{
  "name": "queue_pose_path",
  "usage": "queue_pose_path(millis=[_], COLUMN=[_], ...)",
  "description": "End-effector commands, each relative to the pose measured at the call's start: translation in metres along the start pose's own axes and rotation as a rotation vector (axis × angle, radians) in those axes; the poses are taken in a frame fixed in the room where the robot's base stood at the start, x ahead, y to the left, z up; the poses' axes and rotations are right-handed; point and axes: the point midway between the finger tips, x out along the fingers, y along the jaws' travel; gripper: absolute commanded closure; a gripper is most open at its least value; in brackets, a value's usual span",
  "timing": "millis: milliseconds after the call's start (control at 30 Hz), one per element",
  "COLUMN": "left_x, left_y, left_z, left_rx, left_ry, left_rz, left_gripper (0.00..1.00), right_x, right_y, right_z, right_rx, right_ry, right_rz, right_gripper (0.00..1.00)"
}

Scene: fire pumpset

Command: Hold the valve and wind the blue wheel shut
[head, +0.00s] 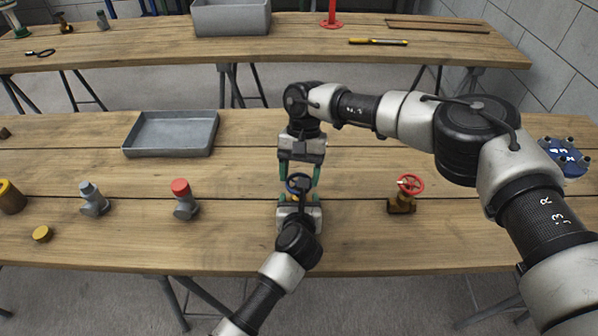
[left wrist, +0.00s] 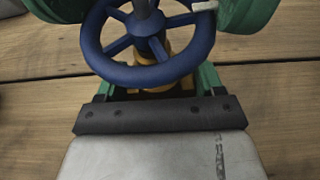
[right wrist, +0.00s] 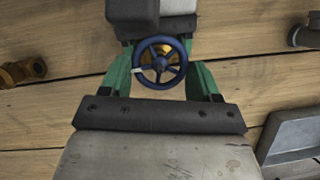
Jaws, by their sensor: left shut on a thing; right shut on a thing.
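The valve with the blue wheel (head: 299,184) is between my two grippers in the middle of the near table. Its brass body (left wrist: 155,76) shows under the wheel in the left wrist view. My left gripper (head: 298,199) comes from the front and is shut on the body, low under the wheel. My right gripper (head: 300,180) comes from behind and above, its green fingers on both sides of the wheel (right wrist: 160,62), shut on it. A pale mark shows on the rim, at left in the right wrist view. Much of the body is hidden.
A red-wheeled brass valve (head: 403,199) stands to the right. A red-capped grey fitting (head: 184,203) and another grey fitting (head: 94,201) stand to the left. A grey tray (head: 127,143) lies at back left. A blue flange (head: 563,157) sits at far right.

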Motion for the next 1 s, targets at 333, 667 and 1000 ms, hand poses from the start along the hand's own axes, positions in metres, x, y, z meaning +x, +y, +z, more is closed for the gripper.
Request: queue_pose_path(millis=[333, 667, 1000], left_x=[0.0, -0.0001, -0.0002], left_y=[-0.0001, -0.0003, -0.0006], left_z=[0.0017, 0.0018, 0.0019], left_rx=[0.0, 0.0, 0.001], left_ry=[-0.003, -0.003, -0.004], left_rz=[0.0, -0.001, -0.002], left_gripper=[0.72, 0.72, 0.72], right_x=[0.0005, 0.0006, 0.0006], right_y=[0.0037, 0.0054, 0.0056], right_z=[0.0009, 0.0018, 0.0026], right_rx=[0.297, 0.506, 0.599], right_ry=[-0.003, -0.002, -0.002], right_rz=[-0.125, -0.21, -0.249], right_gripper=[0.62, 0.62, 0.62])
